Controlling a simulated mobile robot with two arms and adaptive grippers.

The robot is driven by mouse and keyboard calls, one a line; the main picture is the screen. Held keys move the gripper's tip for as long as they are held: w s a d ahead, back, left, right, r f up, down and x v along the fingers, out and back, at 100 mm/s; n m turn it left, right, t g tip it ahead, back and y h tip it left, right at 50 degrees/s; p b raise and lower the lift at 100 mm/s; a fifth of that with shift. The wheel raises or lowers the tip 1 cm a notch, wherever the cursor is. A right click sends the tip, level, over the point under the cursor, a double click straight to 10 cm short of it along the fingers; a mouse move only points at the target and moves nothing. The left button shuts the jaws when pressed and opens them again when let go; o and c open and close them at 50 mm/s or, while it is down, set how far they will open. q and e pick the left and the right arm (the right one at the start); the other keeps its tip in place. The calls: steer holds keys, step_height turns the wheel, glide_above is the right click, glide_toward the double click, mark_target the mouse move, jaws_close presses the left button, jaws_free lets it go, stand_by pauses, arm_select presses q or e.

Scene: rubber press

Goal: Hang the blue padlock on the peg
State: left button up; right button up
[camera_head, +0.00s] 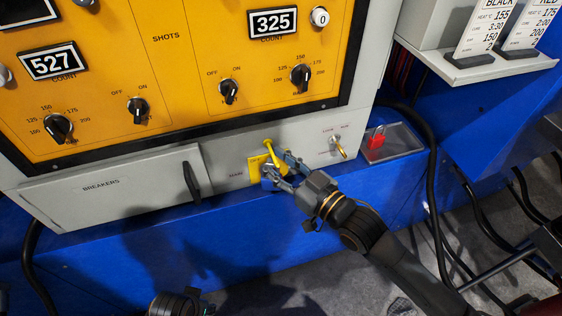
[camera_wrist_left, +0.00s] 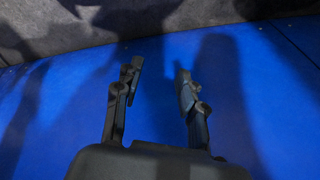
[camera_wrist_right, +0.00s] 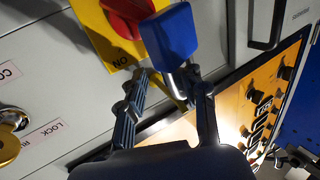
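The blue padlock (camera_head: 268,184) is at my right gripper (camera_head: 282,170), in front of the lower grey panel. In the right wrist view the blue padlock (camera_wrist_right: 171,32) has its body beyond the fingertips and its shackle between them; my right gripper (camera_wrist_right: 168,75) appears shut on it. The yellow peg (camera_head: 271,152) shows just above the fingers. In the right wrist view part of the peg (camera_wrist_right: 178,95) shows behind the shackle; I cannot tell whether it passes through. My left gripper (camera_wrist_left: 156,75) is open and empty above a blue surface.
A red switch (camera_wrist_right: 128,12) on a yellow plate (camera_head: 255,167) is close to the padlock. A brass key (camera_head: 340,150) sticks out to the right. A red padlock (camera_head: 377,138) lies in a tray (camera_head: 404,142). The breaker door handle (camera_head: 191,182) is left.

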steer(key=shift+s+d+r, duration=0.1)
steer(key=shift+d+r, duration=0.05)
steer(key=shift+d, duration=0.2)
arm_select(q)
steer(key=shift+s+d, duration=0.2)
steer(key=shift+d, duration=0.65)
arm_select(e)
steer(key=v, duration=1.2)
arm_select(q)
steer(key=shift+s, duration=0.1)
arm_select(e)
steer(key=shift+s, duration=0.15)
